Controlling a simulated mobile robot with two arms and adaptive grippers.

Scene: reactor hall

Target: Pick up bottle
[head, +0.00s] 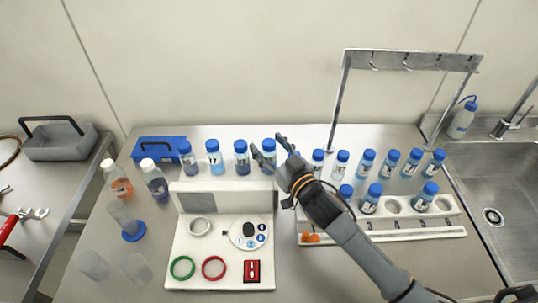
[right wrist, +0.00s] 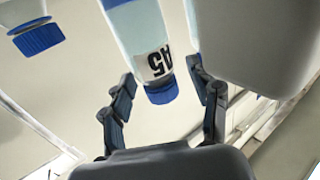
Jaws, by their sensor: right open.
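My right gripper (head: 271,147) reaches in from the lower right and is open around a blue-capped bottle (head: 269,146) in the back row. The right wrist view shows this bottle (right wrist: 151,38), labelled "A5" or similar, between the two open fingers of the gripper (right wrist: 160,80). I see a gap on the left finger's side; whether the right finger touches the bottle, I cannot tell. The lower part of the bottle is hidden in the head view. More blue-capped bottles stand to its left, such as this near neighbour (head: 241,158). My left gripper is not in view.
A white device (head: 185,255) with rings stands in front of the bottles. A white rack (head: 445,232) holding several bottles and a metal hook stand (head: 338,105) are to the right. White-capped bottles (head: 155,180) and a blue box (head: 150,150) are left. A sink (head: 500,185) lies far right.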

